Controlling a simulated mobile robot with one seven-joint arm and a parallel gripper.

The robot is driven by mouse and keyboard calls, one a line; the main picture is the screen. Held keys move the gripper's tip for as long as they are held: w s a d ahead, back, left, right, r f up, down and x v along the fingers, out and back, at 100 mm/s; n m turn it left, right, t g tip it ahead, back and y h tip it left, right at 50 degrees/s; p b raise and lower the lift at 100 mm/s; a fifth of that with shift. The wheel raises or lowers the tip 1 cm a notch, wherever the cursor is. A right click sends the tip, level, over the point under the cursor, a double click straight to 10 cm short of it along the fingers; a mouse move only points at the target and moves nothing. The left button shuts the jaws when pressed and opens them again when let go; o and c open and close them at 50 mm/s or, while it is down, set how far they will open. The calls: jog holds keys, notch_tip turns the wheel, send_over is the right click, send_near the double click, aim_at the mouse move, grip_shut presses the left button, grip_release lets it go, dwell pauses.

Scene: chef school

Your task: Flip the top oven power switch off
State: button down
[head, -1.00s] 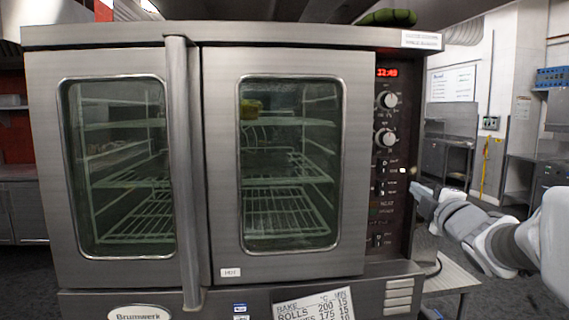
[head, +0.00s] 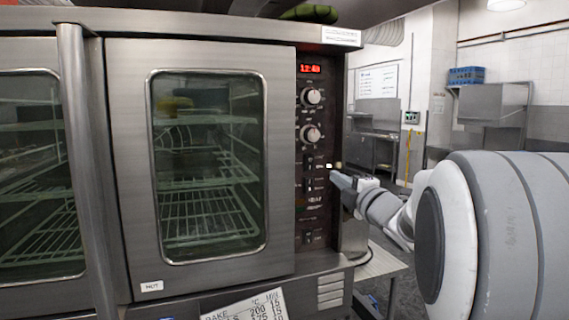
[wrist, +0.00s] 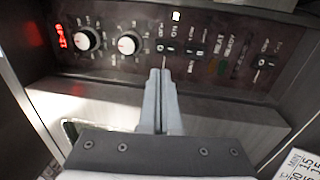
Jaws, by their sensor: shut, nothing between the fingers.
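The oven's dark control panel (head: 312,110) is on the right of its front in the head view. The top power switch (head: 309,160) sits below the two knobs; in the wrist view the panel lies sideways and this switch (wrist: 168,48) is just beyond my fingertips. A second switch (wrist: 190,50) is beside it, and another (wrist: 262,62) is farther right. My gripper (head: 336,177) is shut and empty at the panel's right edge; the wrist view shows its fingers (wrist: 160,73) together, close to the top switch. I cannot tell whether they touch it, or the switch's exact position.
The oven has a glass door (head: 208,165) with a steel frame left of the panel. A red clock display (head: 310,69) and two knobs (head: 312,96) are above the switches. A paper chart (head: 248,306) is below the door. Open floor lies to the right.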

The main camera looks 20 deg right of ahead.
aim_at(310, 157)
jog(key=w, duration=0.4)
jog(key=w+r+p, duration=0.1)
jog(key=w, duration=0.3)
jog(key=w+p, duration=0.1)
jog(key=w, duration=0.3)
jog(key=shift+w+a+r, duration=0.15)
jog(key=shift+a+r, duration=0.05)
jog(key=shift+r, duration=0.05)
jog(key=r+g+p, duration=0.1)
jog(key=p, duration=0.2)
jog(key=shift+w+r+p, duration=0.15)
jog(key=shift+w+p, duration=0.05)
jog(key=shift+p, duration=0.1)
jog(key=shift+f+b, duration=0.25)
jog(key=shift+b, duration=0.25)
jog(key=shift+a+r, duration=0.1)
jog(key=shift+r, duration=0.1)
jog(key=shift+s+f, duration=0.15)
jog(key=shift+s, duration=0.05)
